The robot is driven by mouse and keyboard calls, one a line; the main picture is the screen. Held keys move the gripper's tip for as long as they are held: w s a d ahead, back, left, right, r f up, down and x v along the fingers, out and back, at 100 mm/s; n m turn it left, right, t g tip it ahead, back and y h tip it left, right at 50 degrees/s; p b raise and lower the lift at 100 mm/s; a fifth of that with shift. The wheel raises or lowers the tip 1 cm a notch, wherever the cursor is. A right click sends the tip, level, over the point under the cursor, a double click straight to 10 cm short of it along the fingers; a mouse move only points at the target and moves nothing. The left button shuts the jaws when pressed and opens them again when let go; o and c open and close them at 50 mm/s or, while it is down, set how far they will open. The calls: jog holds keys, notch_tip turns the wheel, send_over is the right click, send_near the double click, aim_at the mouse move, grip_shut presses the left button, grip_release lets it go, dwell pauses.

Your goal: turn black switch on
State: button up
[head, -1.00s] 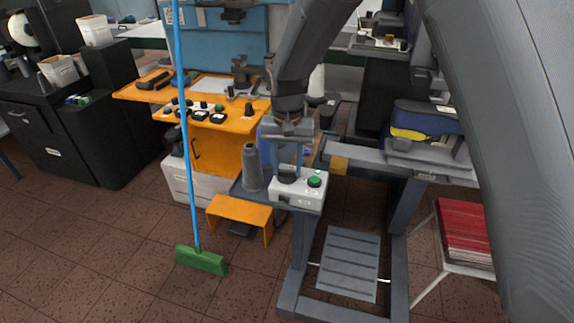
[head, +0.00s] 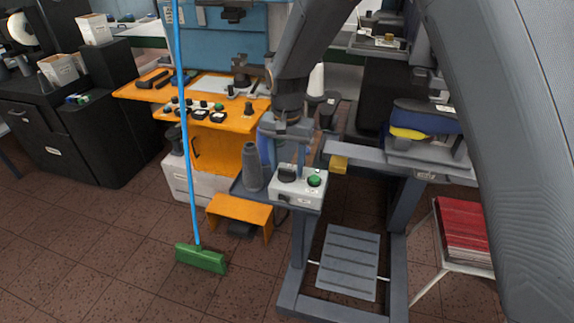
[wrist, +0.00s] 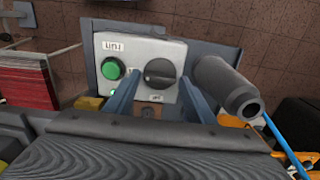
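The black switch (wrist: 160,73) is a round rotary knob on a light grey control box (wrist: 142,50). In the wrist view its raised grip lies roughly sideways, with a small white mark at its left end. The switch also shows in the head view (head: 287,174) on top of the box. My gripper (wrist: 160,76) is open, one blue-grey finger on each side of the knob in the picture. Whether the fingers touch it, I cannot tell. In the head view my gripper (head: 290,158) is just above and behind the switch.
A green button (wrist: 112,68) sits beside the switch on the same box. A grey tapered cylinder (wrist: 226,88) stands close on the other side. A blue-handled broom (head: 187,130) stands to the left, before an orange bench (head: 225,122). Red sheets (head: 464,232) lie on a stool at right.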

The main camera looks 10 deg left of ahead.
jog(key=shift+o, duration=0.7)
jog(key=shift+s, duration=0.1)
jog(key=shift+r+b, duration=1.2)
jog(key=shift+r, duration=2.7)
jog(key=shift+d, duration=0.1)
jog(key=s+d+f, duration=0.1)
jog(key=s+d, duration=0.1)
jog(key=d, duration=0.8)
jog(key=s+d+f, duration=0.1)
jog(key=s+d, duration=0.2)
jog(key=d, duration=0.7)
jog(key=s+d+f+n+t+b, duration=0.1)
jog(key=s+d+f, duration=0.1)
jog(key=s+d, duration=0.9)
jog(key=shift+s+d+f, duration=0.2)
jog(key=shift+s+d, duration=0.1)
jog(key=shift+d, duration=0.3)
